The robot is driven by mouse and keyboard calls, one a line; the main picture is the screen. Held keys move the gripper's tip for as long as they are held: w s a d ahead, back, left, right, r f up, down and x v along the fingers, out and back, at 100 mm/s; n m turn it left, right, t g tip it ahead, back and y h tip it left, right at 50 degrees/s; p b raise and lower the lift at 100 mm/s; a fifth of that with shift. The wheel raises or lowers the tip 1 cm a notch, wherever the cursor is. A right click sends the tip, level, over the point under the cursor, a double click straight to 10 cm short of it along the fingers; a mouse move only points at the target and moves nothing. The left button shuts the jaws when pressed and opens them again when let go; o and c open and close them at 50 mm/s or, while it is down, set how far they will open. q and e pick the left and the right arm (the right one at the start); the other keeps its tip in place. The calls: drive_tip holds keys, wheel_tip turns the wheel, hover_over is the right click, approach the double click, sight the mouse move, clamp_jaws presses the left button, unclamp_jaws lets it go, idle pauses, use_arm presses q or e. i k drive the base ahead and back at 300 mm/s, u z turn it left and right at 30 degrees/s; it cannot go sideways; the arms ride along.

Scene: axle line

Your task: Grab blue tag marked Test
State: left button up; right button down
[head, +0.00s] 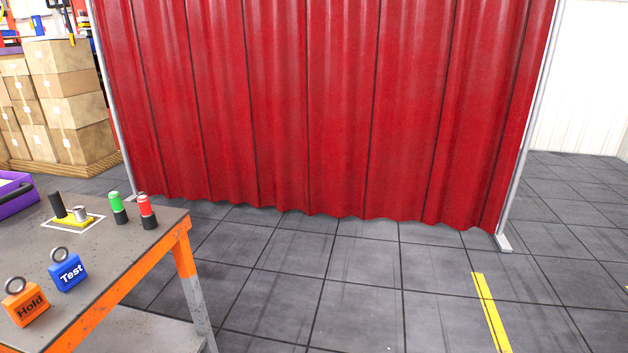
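The blue tag marked Test (68,274) stands on the grey-topped workbench (125,250) at the lower left of the head view. It is a blue block with white lettering and a metal ring on top. An orange tag marked Hold (27,305), also with a ring, stands to its left and nearer the front. The two tags are apart. Neither of my grippers is in view.
Behind the tags are a green-topped cylinder (116,203), a red-topped cylinder (147,208), a yellow piece (73,221) and a purple bin (17,199). A red curtain (320,110) stands beyond. Open floor (360,290) lies right of the bench.

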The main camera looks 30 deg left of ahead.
sight(68, 272)
drive_tip(key=u, duration=0.15)
drive_tip(key=i, duration=1.25)
drive_tip(key=u, duration=0.9)
drive_tip(key=i, duration=0.85)
drive_tip(key=u, duration=0.9)
